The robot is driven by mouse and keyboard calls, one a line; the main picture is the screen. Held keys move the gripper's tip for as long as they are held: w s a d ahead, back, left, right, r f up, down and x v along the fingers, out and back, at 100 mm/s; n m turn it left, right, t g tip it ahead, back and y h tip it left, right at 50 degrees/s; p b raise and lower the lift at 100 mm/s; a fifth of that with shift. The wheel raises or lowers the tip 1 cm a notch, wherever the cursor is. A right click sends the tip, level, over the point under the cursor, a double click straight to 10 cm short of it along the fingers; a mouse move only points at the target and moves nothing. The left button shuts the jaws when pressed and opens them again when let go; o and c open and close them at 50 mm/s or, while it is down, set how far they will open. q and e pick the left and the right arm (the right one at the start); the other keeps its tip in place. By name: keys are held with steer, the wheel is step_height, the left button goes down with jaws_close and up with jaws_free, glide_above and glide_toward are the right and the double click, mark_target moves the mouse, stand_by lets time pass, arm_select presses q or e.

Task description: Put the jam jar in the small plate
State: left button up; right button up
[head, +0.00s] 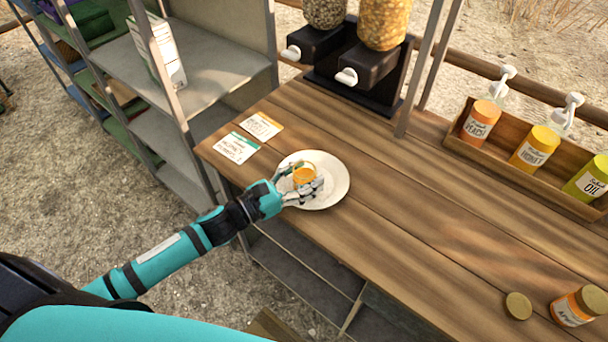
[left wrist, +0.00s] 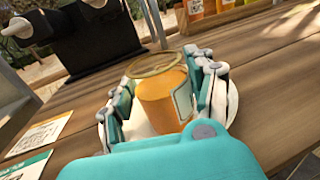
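The jam jar (head: 304,174) is a small clear jar with orange contents and no lid on. It is over the middle of the small white plate (head: 336,187), close to its surface; I cannot tell if its base touches. My left gripper (head: 302,181) has its fingers on both sides of the jar and looks shut on it. In the left wrist view the jar (left wrist: 162,100) is between the fingers (left wrist: 163,95), its label towards the right finger. The plate's rim (left wrist: 233,102) shows behind the right finger. My right gripper is not in view.
Two cards (head: 236,148) lie left of the plate. Dispensers (head: 350,70) stand behind it. A wooden caddy (head: 525,160) of bottles is at the right. A loose gold lid (head: 518,306) and a lidded jar (head: 578,307) are at the lower right. The middle of the table is clear.

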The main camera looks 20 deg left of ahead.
arm_select(q)
steer(key=o, duration=0.3)
steer(key=shift+r, duration=0.1)
steer(key=shift+b+v, duration=1.05)
steer(key=shift+v, duration=5)
steer(key=shift+r, duration=0.1)
